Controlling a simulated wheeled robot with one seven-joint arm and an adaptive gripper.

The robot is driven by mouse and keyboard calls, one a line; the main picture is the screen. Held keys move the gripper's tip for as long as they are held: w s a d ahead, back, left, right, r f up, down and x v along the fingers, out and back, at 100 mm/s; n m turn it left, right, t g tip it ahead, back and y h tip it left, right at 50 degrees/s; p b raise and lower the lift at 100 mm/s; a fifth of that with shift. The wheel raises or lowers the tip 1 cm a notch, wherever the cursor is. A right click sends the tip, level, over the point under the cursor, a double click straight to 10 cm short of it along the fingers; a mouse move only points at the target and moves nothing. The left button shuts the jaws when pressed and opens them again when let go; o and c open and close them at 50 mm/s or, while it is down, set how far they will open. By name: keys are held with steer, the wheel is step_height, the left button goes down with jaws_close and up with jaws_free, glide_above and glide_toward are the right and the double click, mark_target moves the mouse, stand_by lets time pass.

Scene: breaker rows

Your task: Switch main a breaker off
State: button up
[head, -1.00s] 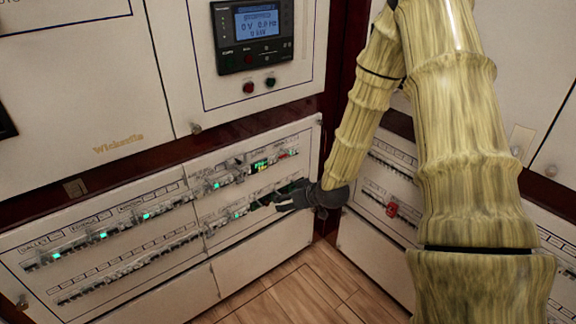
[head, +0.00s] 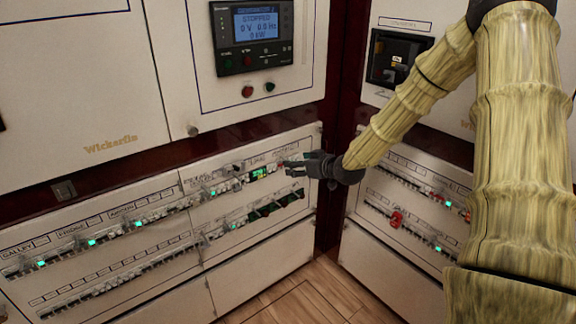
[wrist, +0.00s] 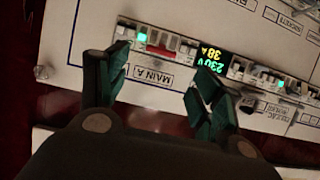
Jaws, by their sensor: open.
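The main A breaker (wrist: 165,48) shows in the wrist view as a small red switch with a lit green lamp (wrist: 142,37) at its left. Its MAIN A label (wrist: 150,75) sits just below it in that picture. My gripper (wrist: 162,66) is open and empty, with one dark finger on each side of the label and breaker. In the head view my gripper (head: 290,163) is at the right end of the upper breaker row and partly hides the main A breaker there. I cannot tell whether a finger touches the panel.
A lit meter (wrist: 211,62) sits right of the main A breaker in the wrist view, close to one finger. More breakers line the rows on the white panel (head: 190,255). A generator screen (head: 257,25) is above. Another breaker panel (head: 400,260) stands at the right, beyond the corner.

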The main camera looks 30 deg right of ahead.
steer(key=shift+b+x, duration=0.4)
steer(key=shift+x, duration=3)
steer(key=c, duration=1)
step_height(320, 180, down, 6)
steer(key=t+b, duration=1.2)
steer(key=b, duration=0.8)
steer(key=shift+f+t+y, duration=0.1)
steer(key=shift+t+y, duration=0.3)
